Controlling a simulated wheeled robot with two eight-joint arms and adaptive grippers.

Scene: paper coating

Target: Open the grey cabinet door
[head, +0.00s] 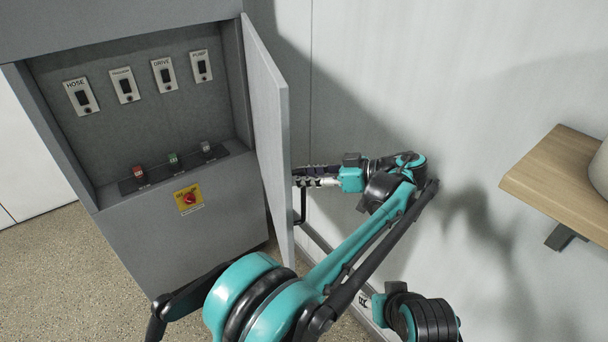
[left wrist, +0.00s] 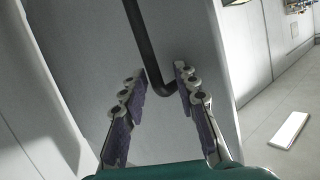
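The grey cabinet (head: 190,235) stands at the left with its front open. Its grey door (head: 268,130) is swung out at the right side, showing the panel inside. The black door handle (head: 301,205) is on the door's outer face; in the left wrist view it is a dark bent bar (left wrist: 146,50). My left gripper (head: 300,177) is on the outer side of the door, partly hidden by its edge. The left wrist view shows its fingers (left wrist: 160,75) apart, with the handle's lower bend between the tips; contact cannot be told. My right gripper (head: 366,302) shows only partly at the bottom.
A white wall (head: 450,80) stands close behind my left arm. A wooden shelf (head: 560,170) juts out at the right.

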